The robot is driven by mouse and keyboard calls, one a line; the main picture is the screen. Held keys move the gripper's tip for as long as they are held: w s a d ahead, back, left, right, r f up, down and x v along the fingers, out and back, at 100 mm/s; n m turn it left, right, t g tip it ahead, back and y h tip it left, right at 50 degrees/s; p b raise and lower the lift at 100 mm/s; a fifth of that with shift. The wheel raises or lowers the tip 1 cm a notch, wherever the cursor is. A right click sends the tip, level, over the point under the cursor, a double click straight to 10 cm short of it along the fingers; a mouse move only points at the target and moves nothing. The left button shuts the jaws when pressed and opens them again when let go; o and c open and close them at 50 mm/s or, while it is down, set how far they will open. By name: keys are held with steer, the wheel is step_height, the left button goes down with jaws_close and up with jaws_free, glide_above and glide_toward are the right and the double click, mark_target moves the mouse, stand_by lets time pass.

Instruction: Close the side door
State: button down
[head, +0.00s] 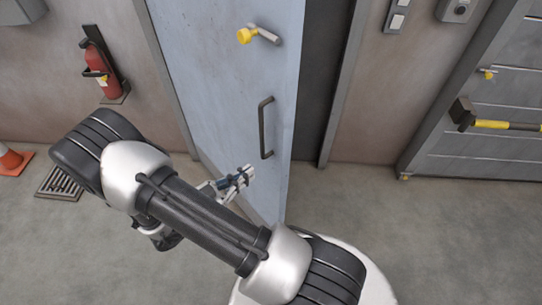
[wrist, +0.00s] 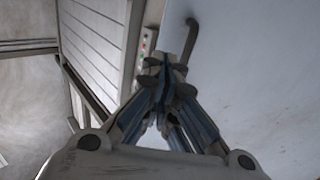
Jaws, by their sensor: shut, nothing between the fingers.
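The side door (head: 230,90) is a pale blue panel standing ajar, with a dark opening showing to its right. It carries a dark vertical pull handle (head: 265,128) and, above that, a lever with a yellow knob (head: 246,36). My gripper (head: 243,176) is in front of the door's lower part, below and left of the pull handle. Whether it touches the panel I cannot tell. In the wrist view my gripper (wrist: 163,68) is shut and empty, its fingertips together. The door (wrist: 255,70) fills the right side there, and its handle (wrist: 188,42) shows just beyond the fingertips.
A red fire extinguisher (head: 101,75) hangs on the wall to the left. An orange cone (head: 12,160) and a floor grate (head: 59,183) are at the far left. A grey panel (head: 490,110) with a yellow-and-black bar (head: 505,125) stands right. Floor right of the door is clear.

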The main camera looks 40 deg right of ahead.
mark_target(281, 151)
steer(key=d, duration=0.3)
steer(key=d+b, duration=0.1)
steer(key=d, duration=0.2)
steer(key=d+b, duration=0.1)
steer(key=d, duration=0.2)
steer(key=shift+s+d+f, duration=0.1)
steer(key=shift+s+d, duration=0.2)
steer(key=shift+s, duration=0.05)
steer(key=shift+d, duration=0.4)
